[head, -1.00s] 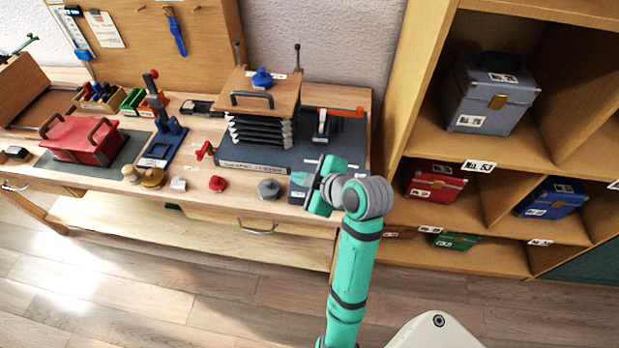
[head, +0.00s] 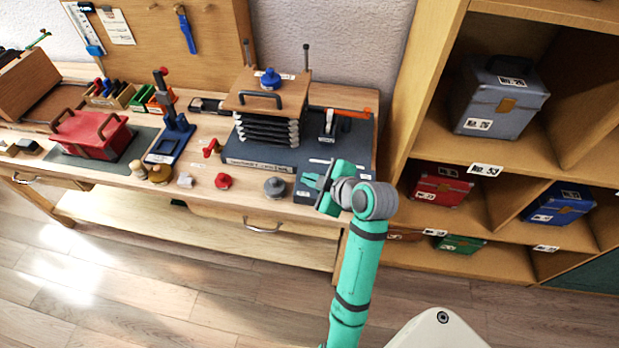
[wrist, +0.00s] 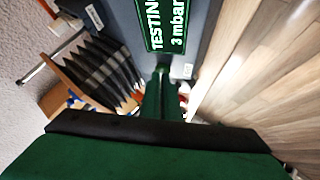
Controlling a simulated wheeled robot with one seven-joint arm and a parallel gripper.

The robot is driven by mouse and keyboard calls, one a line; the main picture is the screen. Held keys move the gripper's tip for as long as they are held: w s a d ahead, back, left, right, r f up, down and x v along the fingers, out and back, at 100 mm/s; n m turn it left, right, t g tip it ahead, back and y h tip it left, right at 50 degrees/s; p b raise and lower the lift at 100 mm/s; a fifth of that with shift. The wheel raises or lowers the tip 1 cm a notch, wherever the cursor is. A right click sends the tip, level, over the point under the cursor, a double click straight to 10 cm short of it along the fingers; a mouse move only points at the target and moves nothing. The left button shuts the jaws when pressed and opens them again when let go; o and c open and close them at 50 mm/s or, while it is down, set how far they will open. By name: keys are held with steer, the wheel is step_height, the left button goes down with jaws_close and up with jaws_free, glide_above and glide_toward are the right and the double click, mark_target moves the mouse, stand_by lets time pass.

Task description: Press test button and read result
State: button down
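The bellows tester stands on the bench's right part: a dark base (head: 258,157) carries black-and-white bellows (head: 268,128) under a wooden board (head: 265,95) with a handle. A dark box (head: 304,196) sits at the base's front right corner. In the wrist view a display (wrist: 170,27) reads "TESTING" and "3 mbar" in green; any text past the frame edge is cut off. My gripper (head: 312,181) is at that box, and its fingers (wrist: 162,72) are together, pointing at the panel just below the display. I cannot make out a test button; the fingertips may cover it.
Small round weights (head: 275,187) and a red knob (head: 223,181) lie along the front edge, left of my gripper. A red case (head: 90,133) is at the left. A shelf unit (head: 500,245) with cases stands close on the right.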

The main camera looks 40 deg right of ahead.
steer(key=shift+f, duration=0.55)
steer(key=shift+a+r, duration=0.25)
steer(key=shift+r, duration=0.2)
steer(key=w+a+r+v, duration=0.1)
steer(key=r+v, duration=0.1)
steer(key=v, duration=1.1)
steer(key=shift+w, duration=0.25)
steer(key=shift+a+r, duration=0.1)
steer(key=shift+a, duration=0.05)
